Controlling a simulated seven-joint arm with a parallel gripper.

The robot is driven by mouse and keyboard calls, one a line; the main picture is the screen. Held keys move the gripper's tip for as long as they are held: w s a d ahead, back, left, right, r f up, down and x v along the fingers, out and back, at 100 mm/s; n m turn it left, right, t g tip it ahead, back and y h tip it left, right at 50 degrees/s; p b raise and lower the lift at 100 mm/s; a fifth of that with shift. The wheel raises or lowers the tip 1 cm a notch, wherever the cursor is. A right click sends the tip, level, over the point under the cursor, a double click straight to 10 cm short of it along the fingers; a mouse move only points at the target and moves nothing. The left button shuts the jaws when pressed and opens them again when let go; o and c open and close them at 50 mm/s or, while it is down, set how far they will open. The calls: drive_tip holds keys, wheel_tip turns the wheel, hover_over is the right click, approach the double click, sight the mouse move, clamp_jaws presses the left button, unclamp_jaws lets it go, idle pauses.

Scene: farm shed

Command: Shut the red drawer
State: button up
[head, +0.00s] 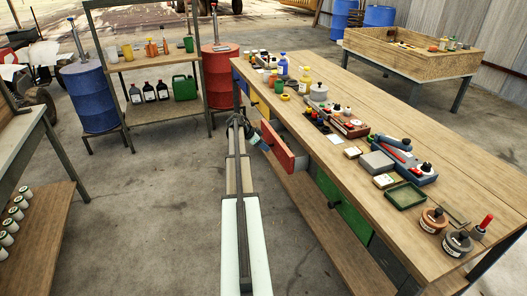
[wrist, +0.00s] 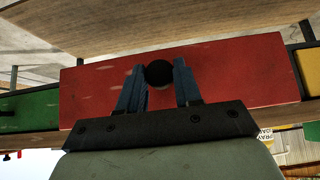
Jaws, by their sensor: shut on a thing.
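The red drawer (head: 282,151) sits in the side of the long wooden workbench and stands pulled out, its front clear of the bench side. In the wrist view its red front (wrist: 235,78) fills the middle, with a round black knob (wrist: 159,73) on it. My gripper (head: 264,146) is at the drawer front in the head view. In the wrist view the two blue fingers of my gripper (wrist: 160,80) stand on either side of the knob, shut on it. The drawer's inside is mostly hidden.
The workbench (head: 395,115) carries bottles, tins, trays and tools. A green drawer (head: 343,208) and a yellow drawer (head: 257,103) flank the red one. A low wooden shelf (head: 318,215) runs beneath. Open concrete floor (head: 150,200) lies left of my arm.

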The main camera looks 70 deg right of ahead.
sight(275, 136)
drive_tip(key=shift+s+d, duration=3.25)
drive_tip(key=shift+d, duration=0.05)
drive_tip(key=o, duration=1.6)
drive_tip(key=shift+a+r, duration=0.1)
drive_tip(key=shift+r, duration=0.05)
drive_tip(key=shift+v, duration=3.35)
drive_tip(key=shift+w, duration=0.1)
